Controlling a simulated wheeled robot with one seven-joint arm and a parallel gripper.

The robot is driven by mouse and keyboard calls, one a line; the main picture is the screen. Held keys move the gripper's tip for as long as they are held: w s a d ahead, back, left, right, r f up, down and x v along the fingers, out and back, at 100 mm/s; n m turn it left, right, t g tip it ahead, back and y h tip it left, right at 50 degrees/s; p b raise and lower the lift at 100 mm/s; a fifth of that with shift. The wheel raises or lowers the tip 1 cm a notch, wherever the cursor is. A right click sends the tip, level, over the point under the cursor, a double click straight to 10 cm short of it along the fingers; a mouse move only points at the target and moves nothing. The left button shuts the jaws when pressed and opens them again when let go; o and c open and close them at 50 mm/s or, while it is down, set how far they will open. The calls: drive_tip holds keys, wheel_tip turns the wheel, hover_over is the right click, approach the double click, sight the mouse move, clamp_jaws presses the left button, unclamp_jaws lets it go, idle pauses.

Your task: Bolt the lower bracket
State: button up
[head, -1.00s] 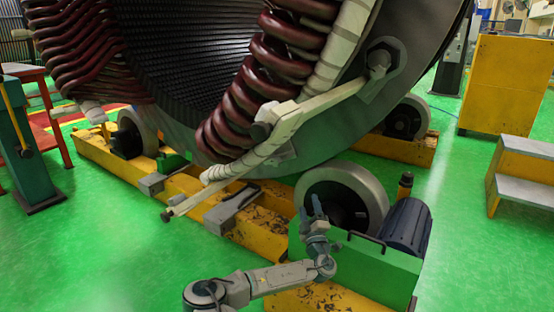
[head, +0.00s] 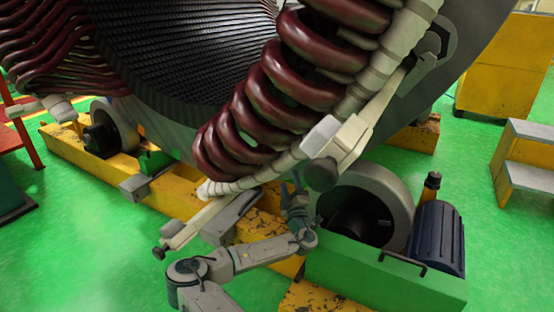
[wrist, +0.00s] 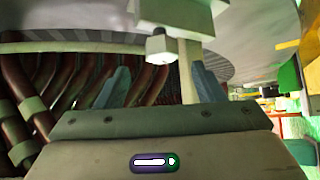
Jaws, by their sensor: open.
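A pale bracket bar runs diagonally under the stator ring, from a plate at the upper right to a narrow lower arm (head: 197,222) at the lower left. It carries a pale block (head: 345,138) with a dark round bolt head (head: 321,175), and a small dark bolt (head: 160,252) sits at its lower end. My gripper (head: 291,186) points up, just left of and below the dark bolt head. In the wrist view my gripper (wrist: 160,68) is open and empty, its blue-grey fingers apart. A pale hexagonal bolt head (wrist: 160,48) under a white block shows between and beyond the fingertips.
Red-brown coils (head: 300,70) hang close above my gripper. A grey roller (head: 365,200) and a green motor base (head: 385,270) stand to its right, on the yellow rail frame (head: 75,157). Yellow steps (head: 525,180) stand at the right. Green floor is clear at the lower left.

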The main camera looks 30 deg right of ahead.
sight(286, 169)
drive_tip(key=shift+w+d, duration=0.15)
drive_tip(key=shift+w, duration=0.35)
drive_tip(key=b+x, duration=0.2)
drive_tip(key=x, duration=0.3)
drive_tip(key=shift+w+d+r+b, duration=0.1)
drive_tip(key=shift+w+r+b, duration=0.1)
drive_tip(key=shift+w+b, duration=0.15)
drive_tip(key=shift+w+d+r, duration=0.2)
drive_tip(key=shift+w+r, duration=0.15)
drive_tip(key=shift+w, duration=0.2)
drive_tip(key=c, duration=1)
